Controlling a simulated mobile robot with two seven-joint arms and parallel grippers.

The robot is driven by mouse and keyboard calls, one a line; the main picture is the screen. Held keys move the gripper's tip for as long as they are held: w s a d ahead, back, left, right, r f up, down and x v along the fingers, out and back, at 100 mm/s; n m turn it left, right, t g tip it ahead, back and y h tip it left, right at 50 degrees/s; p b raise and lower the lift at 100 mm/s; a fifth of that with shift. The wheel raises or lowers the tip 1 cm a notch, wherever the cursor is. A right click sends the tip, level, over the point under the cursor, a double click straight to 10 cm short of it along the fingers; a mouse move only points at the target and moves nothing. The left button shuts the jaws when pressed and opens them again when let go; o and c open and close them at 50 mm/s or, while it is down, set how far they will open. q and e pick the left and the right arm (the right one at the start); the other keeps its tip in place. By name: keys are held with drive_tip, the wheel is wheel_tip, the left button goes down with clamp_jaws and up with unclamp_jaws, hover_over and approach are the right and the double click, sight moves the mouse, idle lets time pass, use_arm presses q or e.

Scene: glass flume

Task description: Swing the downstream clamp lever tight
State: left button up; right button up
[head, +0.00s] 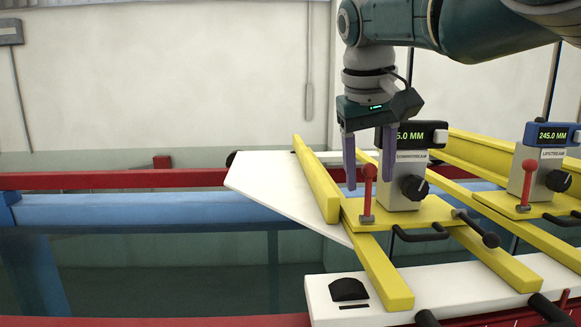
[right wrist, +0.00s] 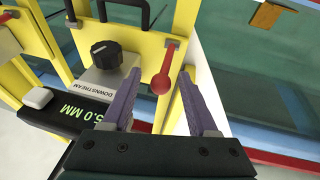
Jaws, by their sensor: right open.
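The downstream clamp lever is a red lever with a ball knob (head: 369,180), standing upright on the yellow carriage plate (head: 430,215) in front of the unit labelled DOWNSTREAM (head: 402,180). My right gripper (head: 368,186) points down over it, its purple fingers open and empty. In the right wrist view the red lever (right wrist: 163,78) shows between and just beyond the tips of the open fingers (right wrist: 160,86); I see no grip on it. The gripper partly hides the downstream display. My left gripper is not in view.
The upstream unit (head: 545,165), with its own red lever (head: 528,182), stands to the right on yellow rails. Black handles (head: 420,235) and knobs stick out in front. A white panel (head: 285,190) lies left. The glass flume (head: 130,265) runs below.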

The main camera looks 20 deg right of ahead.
drive_tip(key=p+v, duration=0.4)
drive_tip(key=p, duration=0.2)
drive_tip(key=shift+w+r, duration=0.1)
drive_tip(key=shift+r, duration=0.05)
drive_tip(key=v, duration=0.5)
drive_tip(key=shift+s+a+r+p, duration=0.2)
drive_tip(key=shift+s+r+p, duration=0.1)
drive_tip(key=shift+p, duration=0.05)
